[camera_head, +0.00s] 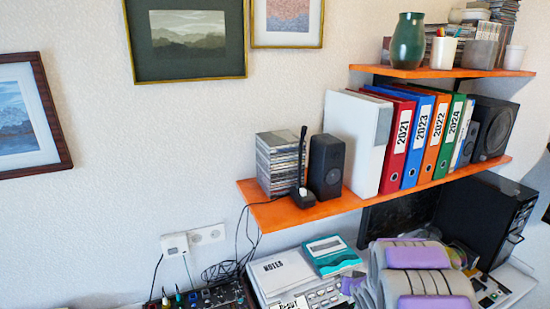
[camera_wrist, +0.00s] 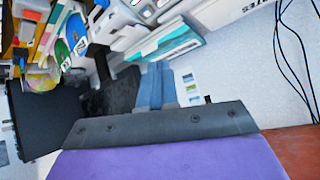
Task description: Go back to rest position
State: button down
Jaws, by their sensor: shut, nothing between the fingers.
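My gripper (camera_wrist: 160,122) shows in the wrist view as a purple body with a dark grey front edge across the bottom. It is shut with nothing held in it. In the head view my purple and grey arm (camera_head: 418,256) is folded at the bottom right, in front of the desk and below the lower shelf. I cannot make out the fingertips in the head view. The wrist view is turned on its side and looks toward the desk items and the wall.
An orange lower shelf (camera_head: 270,212) holds discs (camera_head: 280,163), a speaker (camera_head: 326,166) and several binders (camera_head: 400,140). An upper shelf (camera_head: 440,72) bears a green vase (camera_head: 408,40). A black computer case (camera_head: 485,215) stands at right. A mixer (camera_head: 205,300) and notes box (camera_head: 283,272) lie below.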

jog(key=s+r+g+h+b, duration=0.1)
jog(key=s+r+g, duration=0.3)
jog(key=s, duration=0.5)
jog(key=s+r+g+h, duration=0.1)
jog(key=s+r+h, duration=0.1)
jog(key=s+r, duration=0.55)
jog(key=s+a+r+n+g+y+b, duration=0.1)
jog(key=s+a, duration=0.4)
jog(key=s, duration=1)
jog(key=s+a+r+n+g+y, duration=0.1)
jog(key=s+a+r+g, duration=0.2)
jog(key=s, duration=1.3)
jog(key=shift+s+a+g+y+b, duration=0.2)
jog(key=shift+a+g+y+b, duration=0.2)
jog(key=shift+a+g, duration=0.8)
jog(key=shift+w, duration=0.1)
